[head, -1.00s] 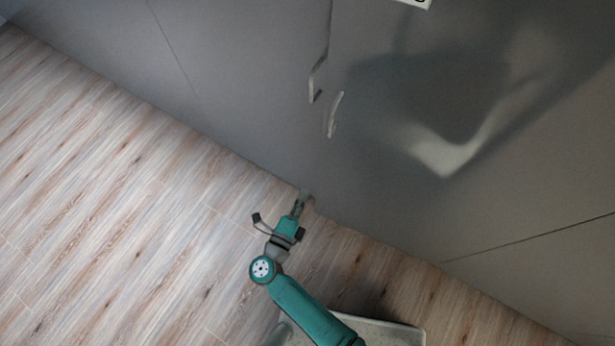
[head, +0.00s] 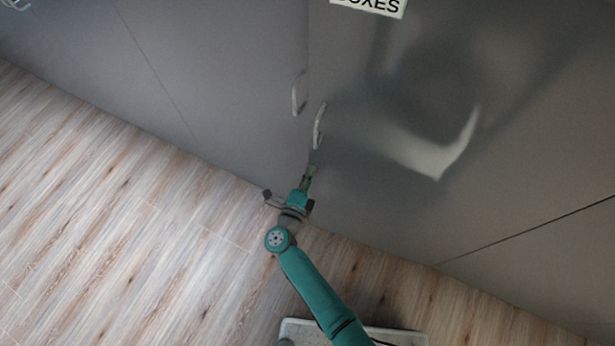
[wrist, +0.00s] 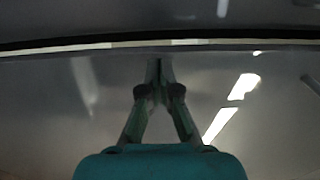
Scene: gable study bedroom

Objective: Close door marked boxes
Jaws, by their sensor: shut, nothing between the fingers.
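The door marked boxes (head: 400,110) is the glossy grey panel on the right in the head view. Its white label (head: 368,6) is cut off by the top edge, with "OXES" readable. Its pale curved handle (head: 319,125) is near its left edge. My gripper (head: 311,170) is shut and empty, just below that handle at the door's left edge. In the wrist view the fingertips (wrist: 160,76) meet close to a glossy grey surface; I cannot tell if they touch it. A pale strip and dark line (wrist: 70,43) run beyond them. Any remaining door gap is unclear.
The neighbouring grey door (head: 220,80) is on the left, with its own handle (head: 298,93) beside the seam. Another handle (head: 16,4) shows at the top left corner. The wood floor (head: 100,220) in front of the doors is clear at left.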

